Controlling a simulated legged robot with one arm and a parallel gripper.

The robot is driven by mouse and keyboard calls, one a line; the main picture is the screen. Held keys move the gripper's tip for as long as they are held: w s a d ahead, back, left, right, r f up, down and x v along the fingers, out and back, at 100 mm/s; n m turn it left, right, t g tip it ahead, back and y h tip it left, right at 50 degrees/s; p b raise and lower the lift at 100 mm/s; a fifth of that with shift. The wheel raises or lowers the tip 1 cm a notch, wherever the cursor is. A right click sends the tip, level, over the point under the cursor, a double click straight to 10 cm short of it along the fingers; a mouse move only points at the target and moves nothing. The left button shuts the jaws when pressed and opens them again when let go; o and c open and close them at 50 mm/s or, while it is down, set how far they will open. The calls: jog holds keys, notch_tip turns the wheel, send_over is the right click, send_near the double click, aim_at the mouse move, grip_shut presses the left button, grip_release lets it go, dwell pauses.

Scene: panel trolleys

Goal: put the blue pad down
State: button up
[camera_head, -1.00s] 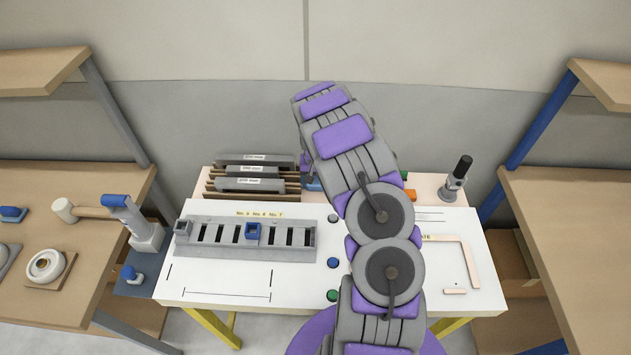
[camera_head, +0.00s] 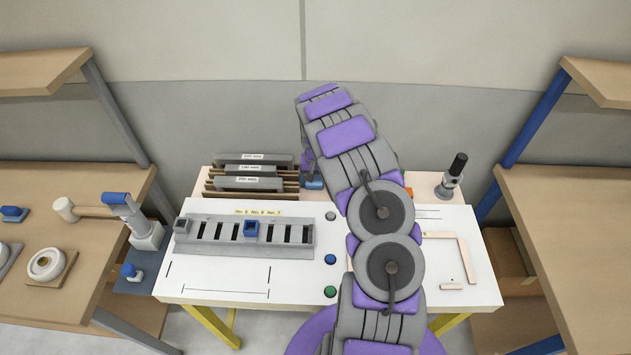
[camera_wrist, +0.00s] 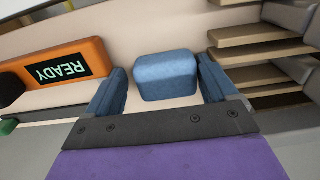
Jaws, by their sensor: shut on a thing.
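The blue pad (camera_wrist: 166,75) is a small rounded block, seen in the wrist view between the two dark blue fingers of my gripper (camera_wrist: 161,64). My gripper is shut on it. In the head view the pad (camera_head: 314,184) shows as a small blue patch at the back strip of the bench, left of my arm. Most of my gripper is hidden behind my arm there. The pad is at or just above the pale surface; I cannot tell whether it touches.
An orange box reading READY (camera_wrist: 55,70) lies left of the pad in the wrist view. Brown-slotted racks with grey panels (camera_head: 250,172) stand left of it. A grey slotted holder (camera_head: 215,238) lies on the white bench top (camera_head: 235,280). A black-handled tool (camera_head: 452,178) stands at right.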

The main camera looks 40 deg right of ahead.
aim_at(317, 178)
jog(key=shift+s+f, duration=0.2)
jog(key=shift+s, duration=0.1)
jog(key=r, duration=0.2)
jog(key=r+p, duration=0.1)
jog(key=r, duration=0.1)
jog(key=w+r, duration=0.1)
jog(key=r, duration=0.2)
jog(key=shift+d+p, duration=0.3)
jog(key=shift+d, duration=0.1)
jog(key=s+a+r, duration=0.2)
jog(key=r, duration=0.4)
jog(key=s+a+r, duration=0.2)
jog(key=a+r, duration=0.1)
jog(key=r, duration=0.3)
jog(key=s+a+r+n+g, duration=0.1)
jog(key=s+a+r+n, duration=0.2)
jog(key=s+a+r, duration=0.75)
jog(key=s+a+n, duration=0.1)
jog(key=s+a, duration=0.2)
jog(key=s, duration=0.4)
jog(key=s+a+r+n, duration=0.1)
jog(key=s+a, duration=0.3)
jog(key=s, duration=0.4)
jog(key=s+a+r+n+g, duration=0.1)
jog(key=s+a+n, duration=0.1)
jog(key=s+a, duration=0.2)
jog(key=s+p, duration=0.1)
jog(key=s, duration=0.2)
jog(key=shift+s, duration=0.3)
jog(key=shift+a, duration=0.2)
